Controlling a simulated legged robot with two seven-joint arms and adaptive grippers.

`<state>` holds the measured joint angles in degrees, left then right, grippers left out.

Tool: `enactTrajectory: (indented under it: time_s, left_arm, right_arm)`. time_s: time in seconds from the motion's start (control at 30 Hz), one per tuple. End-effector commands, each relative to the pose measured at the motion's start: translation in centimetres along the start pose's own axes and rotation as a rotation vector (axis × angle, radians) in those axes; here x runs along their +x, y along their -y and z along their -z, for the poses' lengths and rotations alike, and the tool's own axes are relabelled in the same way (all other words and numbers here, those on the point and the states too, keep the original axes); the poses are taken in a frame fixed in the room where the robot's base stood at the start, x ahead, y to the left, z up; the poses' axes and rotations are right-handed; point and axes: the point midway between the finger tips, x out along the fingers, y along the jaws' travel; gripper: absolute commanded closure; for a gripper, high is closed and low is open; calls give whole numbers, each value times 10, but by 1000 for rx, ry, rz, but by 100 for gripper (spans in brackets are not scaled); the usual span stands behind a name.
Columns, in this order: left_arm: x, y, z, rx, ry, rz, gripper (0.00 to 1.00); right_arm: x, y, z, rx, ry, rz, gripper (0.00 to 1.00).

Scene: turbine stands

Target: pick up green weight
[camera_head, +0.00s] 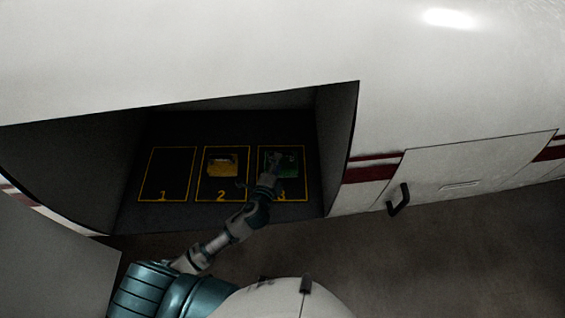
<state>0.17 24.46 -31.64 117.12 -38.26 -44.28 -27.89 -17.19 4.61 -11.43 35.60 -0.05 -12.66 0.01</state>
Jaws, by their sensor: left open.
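The green weight (287,163) sits in the yellow-outlined slot marked 3, inside the dark open bay of the white turbine body. The bay is dim, so its shape is hard to make out. My left gripper (275,167) is open and reaches in over slot 3, at the near left side of the green weight. It overlaps part of the weight in this view. I cannot tell whether the fingers touch it. My right gripper is not in view.
A yellow weight (222,164) sits in slot 2, left of my gripper. Slot 1 (166,174) is empty. The bay's right wall (338,145) stands close to slot 3. A closed hatch with a dark handle (398,200) is further right.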

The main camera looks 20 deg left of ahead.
Motion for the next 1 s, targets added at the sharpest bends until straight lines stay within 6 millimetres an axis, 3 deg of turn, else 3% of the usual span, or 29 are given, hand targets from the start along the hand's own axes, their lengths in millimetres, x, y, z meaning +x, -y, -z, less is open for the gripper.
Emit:
enactTrajectory:
  time_s: [0.17,0.43,0.73,0.93,1.0]
  left_arm:
    - [12,0,-1,0,1,0,52]
    - [53,-4,1,1,1,0,52]
    - [58,-5,1,1,0,0,52]
    - [58,-5,1,1,0,-1,100]
    - [59,-5,1,1,0,-1,100]
  right_arm:
    - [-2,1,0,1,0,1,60]
    - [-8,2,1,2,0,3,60]
    - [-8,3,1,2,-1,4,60]
    - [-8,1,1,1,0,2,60]
    - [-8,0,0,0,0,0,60]
